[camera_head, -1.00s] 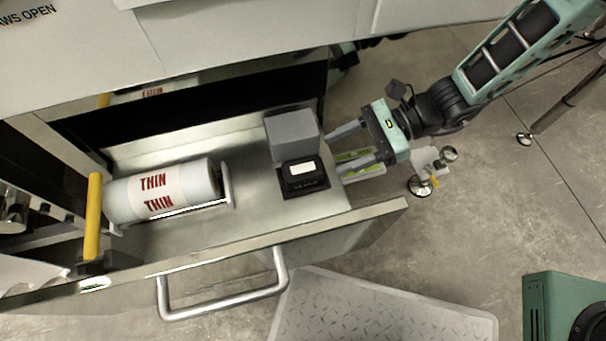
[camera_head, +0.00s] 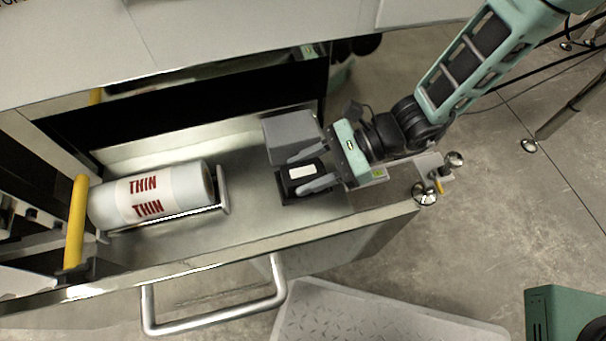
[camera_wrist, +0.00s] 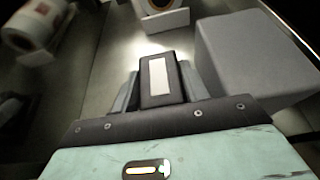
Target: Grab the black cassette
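The black cassette (camera_head: 288,190), with a white label on top, lies on the floor of the open metal drawer, beside the grey box. My gripper (camera_head: 308,171) is down in the drawer with one finger on each side of the cassette. In the wrist view the cassette (camera_wrist: 160,80) shows between the two fingers, its near end close to the palm. The fingers are apart; whether they touch its sides is hard to tell. No lift is visible.
A grey box (camera_head: 290,130) stands close beside one finger; it also fills the right of the wrist view (camera_wrist: 245,60). A white roll marked THIN (camera_head: 150,195) lies on a cradle at the drawer's left. The drawer's front wall (camera_head: 220,249) carries a handle.

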